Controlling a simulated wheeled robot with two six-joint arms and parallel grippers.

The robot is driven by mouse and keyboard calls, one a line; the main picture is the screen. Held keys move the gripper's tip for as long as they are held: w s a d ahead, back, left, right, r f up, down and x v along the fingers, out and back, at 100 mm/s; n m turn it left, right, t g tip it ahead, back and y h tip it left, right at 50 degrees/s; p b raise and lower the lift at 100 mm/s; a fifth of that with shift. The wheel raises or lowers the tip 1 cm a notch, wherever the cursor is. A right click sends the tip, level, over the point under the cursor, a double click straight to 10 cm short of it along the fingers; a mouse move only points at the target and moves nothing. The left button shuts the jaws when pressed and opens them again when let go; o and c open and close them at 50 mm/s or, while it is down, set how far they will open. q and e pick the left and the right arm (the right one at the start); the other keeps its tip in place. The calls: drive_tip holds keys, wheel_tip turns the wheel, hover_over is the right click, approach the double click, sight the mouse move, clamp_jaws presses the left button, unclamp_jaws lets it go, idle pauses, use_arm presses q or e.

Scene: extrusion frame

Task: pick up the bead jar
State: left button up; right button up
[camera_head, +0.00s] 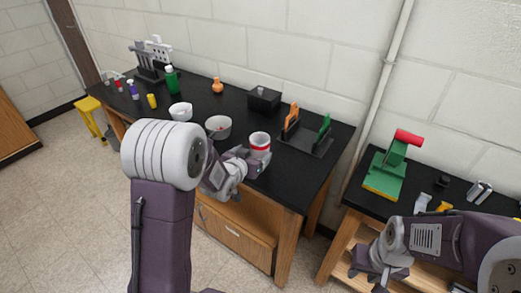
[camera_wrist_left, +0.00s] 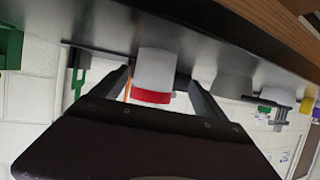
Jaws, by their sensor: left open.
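The bead jar (camera_head: 260,142) looks like a white cylinder with a red band and stands upright near the front edge of the black-topped bench. The jar (camera_wrist_left: 154,70) also shows in the left wrist view, upside down, between the two fingers in the picture. My left gripper (camera_head: 249,161) is open, close in front of the jar, with its fingers on either side of it; contact cannot be told. My right gripper (camera_head: 377,274) is low at the right, in front of the second bench and away from the jar; its jaws are unclear.
A white bowl (camera_head: 218,127) stands left of the jar, another white bowl (camera_head: 181,111) beyond it. A dark holder with orange and green uprights (camera_head: 305,146) is close on the right. A black box (camera_head: 264,99) is behind. Several bottles stand far left.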

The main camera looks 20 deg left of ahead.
sight(257, 154)
use_arm(q)
drive_tip(key=shift+d, duration=0.15)
drive_tip(key=x, duration=0.4)
drive_tip(key=shift+d+f, duration=0.1)
drive_tip(key=shift+d, duration=0.25)
drive_tip(key=shift+w+f, duration=0.2)
drive_tip(key=shift+w, duration=0.15)
drive_tip(key=shift+s+r, duration=0.1)
drive_tip(key=shift+s, duration=0.1)
drive_tip(key=c, duration=1.5)
drive_tip(key=shift+o, duration=0.2)
drive_tip(key=shift+r+p, duration=0.4)
drive_tip(key=shift+r, duration=1.8)
drive_tip(key=s+d+r, duration=0.1)
drive_tip(key=d+r, duration=0.2)
drive_tip(key=d, duration=0.2)
drive_tip(key=s+d+r+p, duration=0.1)
drive_tip(key=s+d+r, duration=0.1)
drive_tip(key=d, duration=0.4)
drive_tip(key=shift+r, duration=0.85)
